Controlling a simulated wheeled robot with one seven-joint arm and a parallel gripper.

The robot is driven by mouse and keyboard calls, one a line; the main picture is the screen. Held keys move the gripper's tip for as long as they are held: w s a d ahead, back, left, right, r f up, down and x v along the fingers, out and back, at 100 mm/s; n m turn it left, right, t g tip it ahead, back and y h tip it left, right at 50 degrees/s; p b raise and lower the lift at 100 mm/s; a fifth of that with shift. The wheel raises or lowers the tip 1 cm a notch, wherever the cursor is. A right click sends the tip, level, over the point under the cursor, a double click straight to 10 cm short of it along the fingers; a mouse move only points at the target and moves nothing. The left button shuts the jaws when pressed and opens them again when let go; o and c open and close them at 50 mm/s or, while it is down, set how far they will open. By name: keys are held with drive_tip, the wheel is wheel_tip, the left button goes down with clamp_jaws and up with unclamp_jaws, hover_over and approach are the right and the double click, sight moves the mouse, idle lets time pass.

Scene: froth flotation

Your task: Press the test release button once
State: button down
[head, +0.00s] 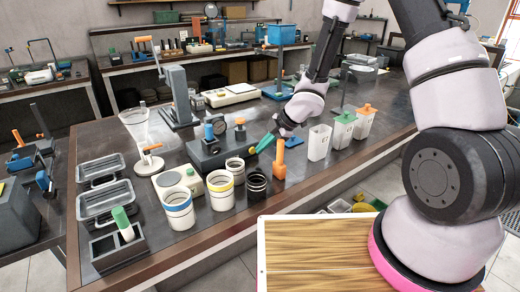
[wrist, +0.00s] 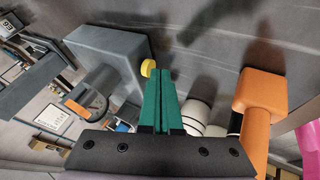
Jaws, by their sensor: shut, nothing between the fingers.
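My gripper (head: 262,145) has green fingers pressed together, with nothing between them. In the head view its tips are at the right end of a dark grey device (head: 215,153) with a gauge, a blue part and an orange knob on top. In the wrist view the shut fingers (wrist: 160,75) point at the table beside a grey housing (wrist: 105,45). A small round yellow button (wrist: 148,68) sticks out of that housing, just left of the fingertips. It may be the test release button; no label is readable. I cannot tell whether the fingers touch it.
An orange-handled tool (head: 280,158) stands close right of my gripper; it also shows in the wrist view (wrist: 258,110). Ringed cups (head: 222,190) and black rings (head: 257,185) stand in front. White bottles (head: 320,142) stand to the right. Metal trays (head: 105,198) lie at left.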

drive_tip(key=shift+w+a+f, duration=0.15)
drive_tip(key=shift+a+f, duration=0.2)
drive_tip(key=shift+f, duration=0.15)
